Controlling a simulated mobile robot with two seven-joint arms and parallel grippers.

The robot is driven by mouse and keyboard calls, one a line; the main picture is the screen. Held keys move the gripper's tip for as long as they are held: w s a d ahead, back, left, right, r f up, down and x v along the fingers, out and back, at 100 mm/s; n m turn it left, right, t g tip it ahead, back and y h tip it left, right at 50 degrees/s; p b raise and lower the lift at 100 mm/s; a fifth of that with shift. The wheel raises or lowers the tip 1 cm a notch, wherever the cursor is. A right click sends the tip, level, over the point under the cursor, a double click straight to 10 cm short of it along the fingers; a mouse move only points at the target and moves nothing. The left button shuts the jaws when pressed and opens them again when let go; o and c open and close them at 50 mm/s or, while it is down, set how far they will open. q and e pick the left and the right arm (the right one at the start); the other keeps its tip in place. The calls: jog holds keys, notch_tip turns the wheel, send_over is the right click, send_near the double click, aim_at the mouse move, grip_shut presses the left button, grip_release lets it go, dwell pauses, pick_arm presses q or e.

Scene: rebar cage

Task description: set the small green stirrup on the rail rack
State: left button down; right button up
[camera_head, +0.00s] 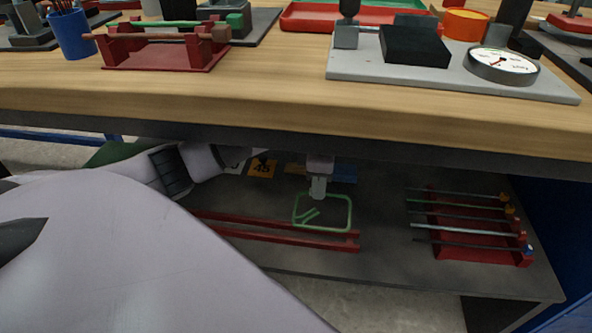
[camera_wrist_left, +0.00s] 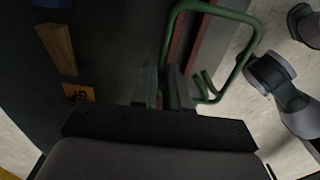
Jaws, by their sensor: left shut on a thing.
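The small green stirrup (camera_head: 351,212) is a rounded rectangular wire loop with two short hooked ends inside. My left gripper (camera_head: 318,190) is shut on its upper side, and the loop hangs upright below the fingers. In the left wrist view the stirrup (camera_wrist_left: 240,62) extends beyond the fingers of my left gripper (camera_wrist_left: 165,88). The rail rack (camera_head: 265,234), two long red rails, lies on the lower shelf. The stirrup's lower edge overlaps the rails in the head view; I cannot tell whether it touches them. A red rail (camera_wrist_left: 182,45) shows behind it. My right gripper is not in view.
The wooden bench top (camera_head: 230,95) overhangs the dark lower shelf (camera_head: 385,255). On the shelf's right stands a red rack (camera_head: 465,245) holding several rods. An orange number card (camera_head: 261,169) lies at the back. Bare shelf separates the two racks.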

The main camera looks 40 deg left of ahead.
pick_arm(q)
notch_tip(320, 180, down, 3)
jog(key=shift+s+f+b, duration=0.1)
jog(key=shift+b, duration=0.3)
notch_tip(320, 180, down, 5)
jog(key=shift+r+b, duration=0.15)
jog(key=shift+b, duration=0.8)
jog(key=shift+f, duration=0.2)
jog(key=shift+r, duration=0.1)
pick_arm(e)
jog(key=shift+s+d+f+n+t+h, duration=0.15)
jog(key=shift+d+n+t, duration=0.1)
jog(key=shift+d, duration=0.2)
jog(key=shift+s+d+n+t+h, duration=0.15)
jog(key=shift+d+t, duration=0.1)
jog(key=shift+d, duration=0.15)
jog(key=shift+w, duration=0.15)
pick_arm(q)
jog(key=shift+f, duration=0.2)
jog(key=c, duration=1.1)
grip_release()
jog(key=shift+r, duration=0.15)
